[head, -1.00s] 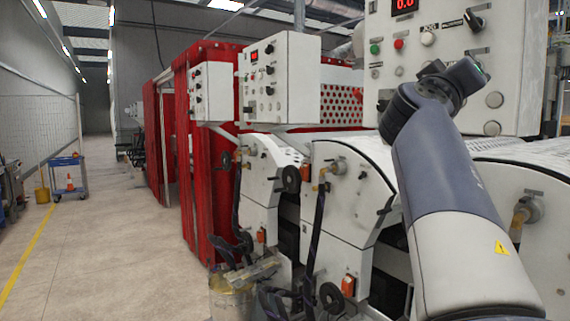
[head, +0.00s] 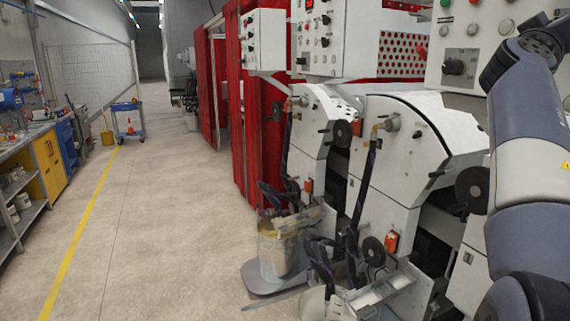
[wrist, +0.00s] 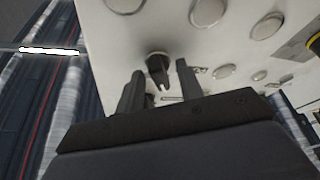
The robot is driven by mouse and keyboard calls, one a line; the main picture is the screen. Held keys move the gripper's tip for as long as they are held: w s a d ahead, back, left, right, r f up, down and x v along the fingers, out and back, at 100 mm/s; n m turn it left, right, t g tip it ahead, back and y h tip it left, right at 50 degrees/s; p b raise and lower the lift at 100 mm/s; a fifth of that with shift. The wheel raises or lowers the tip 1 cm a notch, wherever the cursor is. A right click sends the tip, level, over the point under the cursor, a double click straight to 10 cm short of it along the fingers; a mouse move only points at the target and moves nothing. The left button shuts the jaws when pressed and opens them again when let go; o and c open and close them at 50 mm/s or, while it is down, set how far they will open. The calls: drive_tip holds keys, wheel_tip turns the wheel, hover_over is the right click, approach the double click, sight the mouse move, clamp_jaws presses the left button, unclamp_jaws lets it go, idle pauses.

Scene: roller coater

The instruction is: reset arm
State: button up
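My arm reaches up along the right edge of the head view, in front of the white control panel (head: 462,68). My gripper is not visible in the head view. In the wrist view my gripper (wrist: 160,71) has its two dark fingers apart with no object held. A black rotary knob (wrist: 157,62) on the panel shows in the gap between the fingertips. I cannot tell whether the fingers touch it. Round buttons (wrist: 207,11) sit on the panel above and to the right.
White roller-coater units (head: 410,150) stand close on the right. A blue cart (head: 127,120) stands far back. A workbench (head: 38,150) with shelves lines the left. The floor between is clear.

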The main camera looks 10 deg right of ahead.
drive_tip(key=f+b+v, duration=0.1)
drive_tip(key=b+v, duration=0.5)
drive_tip(key=v, duration=0.5)
drive_tip(key=r+p+x, duration=0.1)
drive_tip(key=p+x, duration=0.6)
drive_tip(key=x, duration=0.4)
drive_tip(key=a+f+m+g+h+b, duration=0.2)
drive_tip(key=a+m+g, duration=0.6)
drive_tip(key=m, duration=0.9)
drive_tip(key=shift+s+a+f+g+h+b, duration=0.15)
drive_tip(key=shift+a+f+g+h+b, duration=0.15)
drive_tip(key=shift+a+f+b, duration=0.4)
